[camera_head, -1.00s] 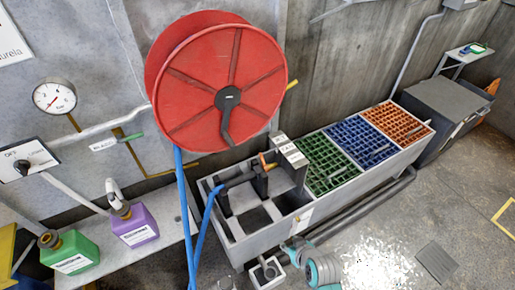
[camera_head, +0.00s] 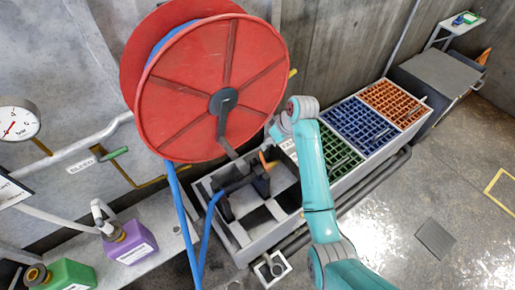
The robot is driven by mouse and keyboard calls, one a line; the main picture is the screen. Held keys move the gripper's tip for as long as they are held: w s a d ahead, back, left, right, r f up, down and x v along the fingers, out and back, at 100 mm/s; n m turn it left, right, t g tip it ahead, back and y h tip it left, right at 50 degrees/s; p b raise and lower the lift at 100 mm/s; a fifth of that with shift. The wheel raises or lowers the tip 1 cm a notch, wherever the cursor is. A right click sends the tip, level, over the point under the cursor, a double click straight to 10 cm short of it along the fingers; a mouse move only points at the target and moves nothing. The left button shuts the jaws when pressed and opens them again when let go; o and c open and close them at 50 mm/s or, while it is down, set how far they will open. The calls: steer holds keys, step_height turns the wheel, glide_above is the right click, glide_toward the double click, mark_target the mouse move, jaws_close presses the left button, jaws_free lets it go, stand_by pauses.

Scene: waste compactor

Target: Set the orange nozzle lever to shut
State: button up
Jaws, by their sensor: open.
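The orange nozzle lever (camera_head: 265,159) is a small orange piece on the dark nozzle at the end of the blue hose (camera_head: 206,225). The nozzle rests on a dark bracket (camera_head: 261,183) at the grey trough (camera_head: 238,247). In the head view the lever is small, and its exact setting cannot be made out. My gripper (camera_head: 271,131) is open, at the end of my teal arm. It appears just above and right of the lever in the picture, apart from it. Its fingers are small and partly hidden by my wrist.
A large red hose reel (camera_head: 255,75) with a dark crank hangs close to my gripper's left. Green (camera_head: 338,158), blue and orange grates (camera_head: 395,101) lie right of the lever. Purple (camera_head: 131,243) and green jugs (camera_head: 62,275) stand lower left.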

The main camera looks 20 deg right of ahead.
mark_target(260, 155)
steer(key=x, duration=1)
steer(key=shift+a+f, duration=0.1)
steer(key=shift+f, duration=0.3)
steer(key=shift+c, duration=0.2)
jaws_close()
